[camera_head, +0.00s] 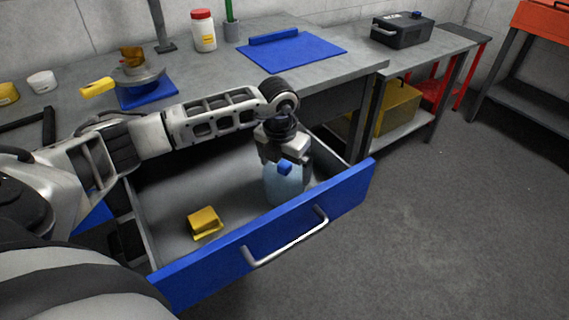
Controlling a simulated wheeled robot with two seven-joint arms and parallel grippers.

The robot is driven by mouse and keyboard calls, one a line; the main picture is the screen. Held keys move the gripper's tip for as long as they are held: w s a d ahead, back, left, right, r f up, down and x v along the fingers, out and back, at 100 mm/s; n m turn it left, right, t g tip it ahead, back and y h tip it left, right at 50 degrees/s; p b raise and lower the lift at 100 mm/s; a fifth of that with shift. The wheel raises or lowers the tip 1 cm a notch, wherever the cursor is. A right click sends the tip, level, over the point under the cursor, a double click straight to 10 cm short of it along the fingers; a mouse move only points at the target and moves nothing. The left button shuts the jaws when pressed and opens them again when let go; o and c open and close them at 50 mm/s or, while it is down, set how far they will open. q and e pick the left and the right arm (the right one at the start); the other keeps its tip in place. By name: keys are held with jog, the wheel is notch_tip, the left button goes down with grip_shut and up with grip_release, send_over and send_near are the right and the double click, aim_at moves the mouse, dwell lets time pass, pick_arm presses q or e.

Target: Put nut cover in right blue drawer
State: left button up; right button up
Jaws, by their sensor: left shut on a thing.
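The blue-fronted drawer (345,197) is pulled open below the bench, with a silver bar handle on its front. My left gripper (286,160) points down over the right part of the drawer and is shut on a small blue part (285,167). I cannot tell whether this part is the nut cover or the top of the pale blue bottle (283,187) directly beneath it. The bottle is inside the drawer, partly hidden by the gripper and the drawer front. A yellow block-like object (204,222) lies on the drawer floor to the left. My right gripper is out of view.
The grey bench (215,82) holds a red-capped white jar (203,32), a blue mat (292,52), a yellow-handled tool (98,87) and a metal part (138,74). A black case (403,30) stands at the back right. The floor (450,220) right of the drawer is clear.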

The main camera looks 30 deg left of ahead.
aim_at(281, 175)
pick_arm(q)
jog(key=shift+f, duration=0.1)
jog(key=o, duration=0.6)
jog(key=shift+o, duration=0.2)
notch_tip(281, 175, up, 12)
jog(key=s, duration=0.1)
jog(key=shift+s, duration=0.2)
jog(key=shift+p, duration=0.3)
